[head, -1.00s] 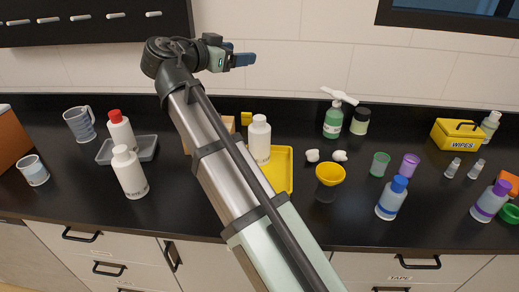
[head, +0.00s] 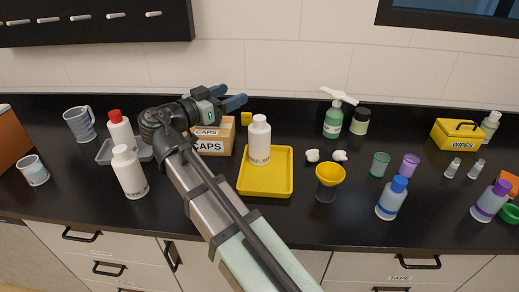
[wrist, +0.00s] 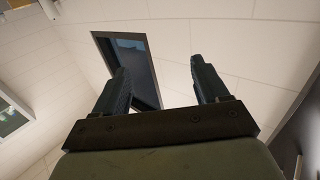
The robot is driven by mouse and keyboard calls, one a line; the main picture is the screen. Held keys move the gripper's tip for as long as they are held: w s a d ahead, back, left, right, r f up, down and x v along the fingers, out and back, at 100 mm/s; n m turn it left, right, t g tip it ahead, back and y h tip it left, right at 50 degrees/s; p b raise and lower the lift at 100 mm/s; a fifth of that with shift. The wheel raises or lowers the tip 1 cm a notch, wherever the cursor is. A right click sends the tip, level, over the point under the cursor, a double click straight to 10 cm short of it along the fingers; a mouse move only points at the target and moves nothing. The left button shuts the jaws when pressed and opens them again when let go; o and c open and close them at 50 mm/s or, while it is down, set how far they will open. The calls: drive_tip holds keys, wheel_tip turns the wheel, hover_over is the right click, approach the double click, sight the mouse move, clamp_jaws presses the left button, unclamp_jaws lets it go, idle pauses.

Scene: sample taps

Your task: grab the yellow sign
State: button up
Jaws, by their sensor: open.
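A small yellow block-like thing (head: 246,118), likely the yellow sign, stands at the back of the black counter, right of the cardboard boxes; any marking on it is too small to read. My gripper (head: 233,95) is just above it and slightly left in the head view, apart from it as far as I can tell. The gripper's blue fingers are spread and empty, pointing right. In the wrist view the open fingers (wrist: 160,70) frame only the white wall and a dark window; the yellow thing does not show there.
Cardboard caps boxes (head: 212,145) sit under my wrist. A white bottle (head: 259,140) stands on the yellow tray (head: 265,186) in front of the yellow thing. A red-capped bottle (head: 121,132) and another white bottle (head: 129,173) are left. A green pump bottle (head: 334,121) stands right.

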approach(263, 116)
drive_tip(key=x, duration=0.5)
drive_tip(key=shift+w+d+f, duration=0.1)
drive_tip(key=shift+d, duration=0.05)
drive_tip(key=shift+x, duration=2.55)
drive_tip(key=shift+w+f, duration=0.1)
clamp_jaws()
